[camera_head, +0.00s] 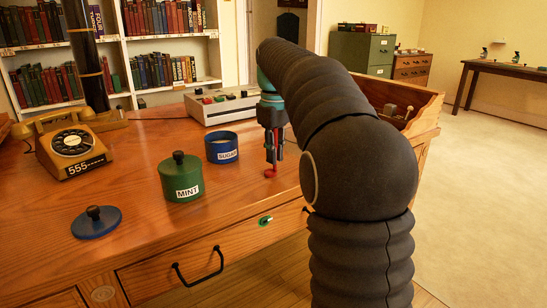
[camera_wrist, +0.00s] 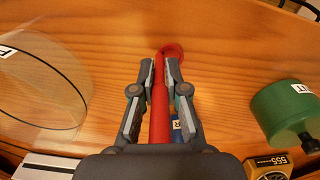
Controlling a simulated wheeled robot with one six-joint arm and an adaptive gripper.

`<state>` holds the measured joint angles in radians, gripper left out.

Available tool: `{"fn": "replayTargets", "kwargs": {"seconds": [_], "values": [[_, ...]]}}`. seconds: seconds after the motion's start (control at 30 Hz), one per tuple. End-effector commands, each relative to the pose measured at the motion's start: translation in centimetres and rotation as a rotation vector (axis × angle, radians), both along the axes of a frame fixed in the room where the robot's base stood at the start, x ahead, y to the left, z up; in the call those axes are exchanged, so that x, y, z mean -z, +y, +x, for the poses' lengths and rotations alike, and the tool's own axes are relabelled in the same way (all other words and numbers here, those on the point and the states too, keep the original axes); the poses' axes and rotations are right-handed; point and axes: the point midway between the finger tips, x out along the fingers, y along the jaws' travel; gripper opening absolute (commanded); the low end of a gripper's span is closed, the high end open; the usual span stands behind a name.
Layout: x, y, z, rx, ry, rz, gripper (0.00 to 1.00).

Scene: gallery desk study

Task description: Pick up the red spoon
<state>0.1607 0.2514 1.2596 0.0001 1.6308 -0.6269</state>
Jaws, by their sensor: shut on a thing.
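The red spoon (camera_head: 270,172) hangs below my gripper (camera_head: 274,150) over the wooden desk, to the right of the blue sugar tin (camera_head: 221,147). In the wrist view the spoon (camera_wrist: 159,112) runs between the two fingers of my gripper (camera_wrist: 160,72), with its rounded end beyond the fingertips. The fingers are shut on its handle. I cannot tell whether the rounded end touches the desk or is just above it. The upper end of the handle is hidden by my gripper.
A green mint tin (camera_head: 181,179) and a blue lid (camera_head: 96,222) stand on the desk (camera_head: 140,240), left of the spoon. An orange telephone (camera_head: 72,145) is far left. A grey device with buttons (camera_head: 222,106) lies behind. A clear round pane (camera_wrist: 40,90) shows in the wrist view.

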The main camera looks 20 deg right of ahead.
Motion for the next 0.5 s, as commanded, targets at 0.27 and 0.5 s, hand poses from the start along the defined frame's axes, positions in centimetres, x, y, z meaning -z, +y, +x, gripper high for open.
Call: {"fn": "replayTargets", "kwargs": {"seconds": [0.27, 0.5], "values": [[-2.2, 0.0, 0.0, 0.000, -0.002, 0.000, 0.00], [-5.9, -2.4, -1.9, 0.005, -0.003, -0.001, 0.00]]}}
